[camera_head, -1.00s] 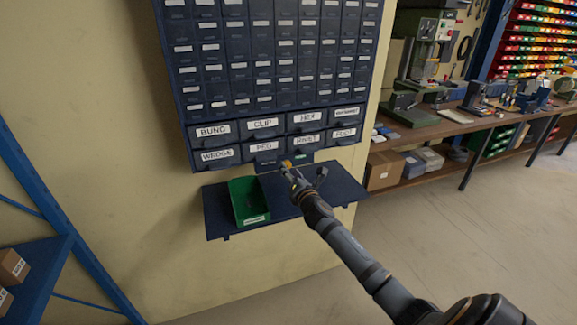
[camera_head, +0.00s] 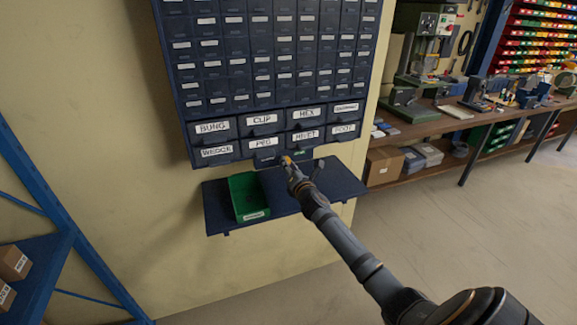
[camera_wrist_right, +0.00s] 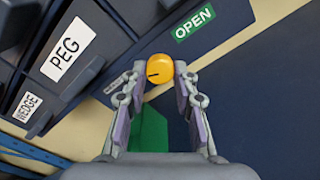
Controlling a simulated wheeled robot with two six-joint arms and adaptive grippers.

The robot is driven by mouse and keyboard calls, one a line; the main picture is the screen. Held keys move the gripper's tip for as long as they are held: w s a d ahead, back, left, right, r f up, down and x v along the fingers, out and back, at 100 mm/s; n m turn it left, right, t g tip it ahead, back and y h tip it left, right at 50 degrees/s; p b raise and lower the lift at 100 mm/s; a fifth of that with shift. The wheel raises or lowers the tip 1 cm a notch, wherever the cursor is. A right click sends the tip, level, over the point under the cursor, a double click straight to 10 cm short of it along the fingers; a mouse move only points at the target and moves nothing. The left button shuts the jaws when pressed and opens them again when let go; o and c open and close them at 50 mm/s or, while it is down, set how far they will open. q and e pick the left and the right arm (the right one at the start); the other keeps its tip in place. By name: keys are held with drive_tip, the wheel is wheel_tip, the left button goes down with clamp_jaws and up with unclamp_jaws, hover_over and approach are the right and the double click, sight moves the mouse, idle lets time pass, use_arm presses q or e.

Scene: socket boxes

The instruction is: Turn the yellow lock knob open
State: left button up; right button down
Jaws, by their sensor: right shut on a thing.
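My left gripper is in neither view.
A dark blue drawer cabinet (camera_head: 263,131) with labelled drawers hangs on the wall. A dark blue shelf (camera_head: 340,180) below it holds a green bin (camera_head: 247,196) left of my arm. A workbench (camera_head: 440,120) stands at the right. The floor in front is clear.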

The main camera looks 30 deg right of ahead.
drive_tip(key=shift+f+m+b, duration=0.1)
drive_tip(key=shift+m+b, duration=4.8)
drive_tip(key=shift+m, duration=8)
drive_tip(key=c, duration=1)
unclamp_jaws()
drive_tip(key=shift+s, duration=0.1)
